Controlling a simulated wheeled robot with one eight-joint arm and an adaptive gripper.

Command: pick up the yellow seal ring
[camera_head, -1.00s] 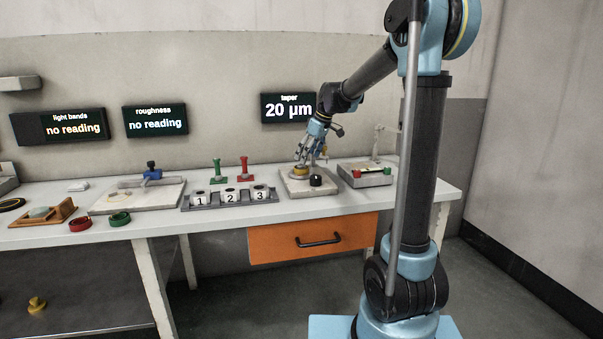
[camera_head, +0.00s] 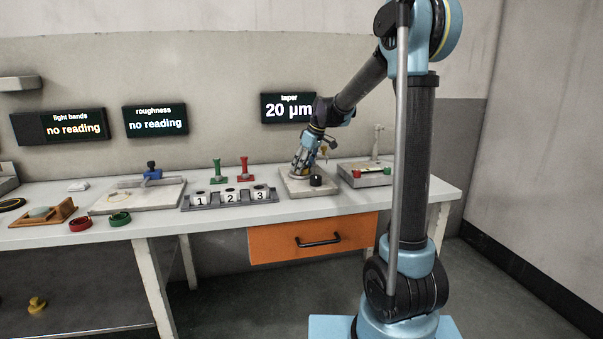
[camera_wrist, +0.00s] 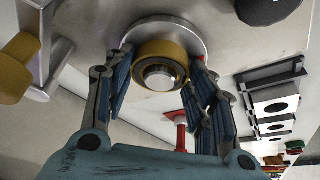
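The yellow seal ring (camera_wrist: 160,67) sits around a silver post on a round metal base in the wrist view. My gripper (camera_wrist: 161,68) is open, with one finger on each side of the ring. The fingertips are very close to the ring's sides; I cannot tell whether they touch it. In the head view, my gripper (camera_head: 302,170) is down over the grey plate (camera_head: 299,189), and its fingers hide the ring there.
A black knob (camera_head: 316,180) stands on the same plate, right of my gripper. A grey device with a stand (camera_head: 366,178) is to the right. A rack of numbered blocks (camera_head: 231,197) and red and green plungers (camera_head: 245,170) are to the left.

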